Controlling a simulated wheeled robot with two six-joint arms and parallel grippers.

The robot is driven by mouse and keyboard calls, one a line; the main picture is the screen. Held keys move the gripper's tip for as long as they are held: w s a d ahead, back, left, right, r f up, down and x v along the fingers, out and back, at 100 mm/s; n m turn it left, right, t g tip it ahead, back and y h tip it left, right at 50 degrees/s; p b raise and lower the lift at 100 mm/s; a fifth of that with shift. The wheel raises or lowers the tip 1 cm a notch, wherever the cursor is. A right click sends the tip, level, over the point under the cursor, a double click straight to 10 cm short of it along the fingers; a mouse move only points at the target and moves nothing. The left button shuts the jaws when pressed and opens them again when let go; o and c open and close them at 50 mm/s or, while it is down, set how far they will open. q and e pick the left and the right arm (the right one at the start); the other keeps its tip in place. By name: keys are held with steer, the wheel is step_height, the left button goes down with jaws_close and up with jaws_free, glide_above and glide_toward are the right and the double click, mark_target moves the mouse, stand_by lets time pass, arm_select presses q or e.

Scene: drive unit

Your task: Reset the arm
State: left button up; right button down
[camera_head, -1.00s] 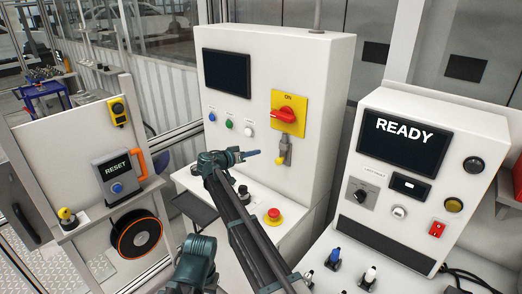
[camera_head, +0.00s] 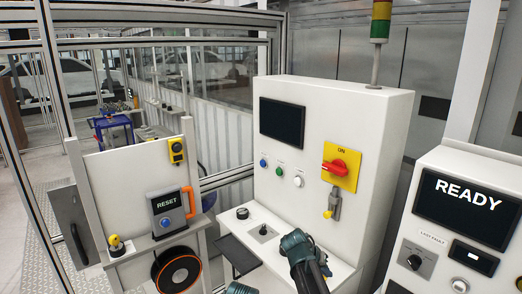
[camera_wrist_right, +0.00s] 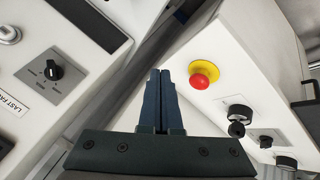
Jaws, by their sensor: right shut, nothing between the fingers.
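My right gripper (camera_wrist_right: 160,100) is shut and empty in the right wrist view, its two dark fingers side by side. In the head view my right arm's wrist (camera_head: 298,250) is at the bottom, in front of the white cabinet's ledge; its fingertips are hard to make out. The grey RESET box (camera_head: 168,212) with a blue button (camera_head: 166,223) and an orange handle (camera_head: 188,202) stands on the left panel, apart from the arm. The right console's screen (camera_head: 468,208) reads READY. My left gripper is not in view.
The white cabinet (camera_head: 350,125) carries a red switch (camera_head: 336,167) on a yellow ON plate and a dark screen (camera_head: 282,121). A red emergency button (camera_wrist_right: 200,77) on a yellow base is near the gripper in the wrist view. A black-orange reel (camera_head: 178,272) sits below the RESET box.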

steer(key=s+a+f+n+g+y, duration=0.1)
steer(key=s+a+y, duration=0.1)
steer(key=s, duration=0.4)
steer(key=s+a+f+n+y, duration=0.1)
steer(key=s+f+y, duration=0.1)
steer(key=s, duration=0.4)
steer(key=s+a+f+n+g+y, duration=0.1)
steer(key=s+a+n+y, duration=0.15)
steer(key=s, duration=0.35)
arm_select(q)
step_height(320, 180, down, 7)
steer(key=b, duration=0.7)
arm_select(e)
steer(key=s+a+f+n, duration=0.1)
steer(key=s+a+f, duration=0.2)
steer(key=a, duration=0.2)
steer(key=s+a+f+n+g, duration=0.1)
steer(key=s+a+f+n, duration=0.1)
steer(key=a+f, duration=0.2)
steer(key=shift+s+a+f+h, duration=0.15)
steer(key=shift+s+a+h, duration=0.3)
steer(key=shift+a, duration=0.55)
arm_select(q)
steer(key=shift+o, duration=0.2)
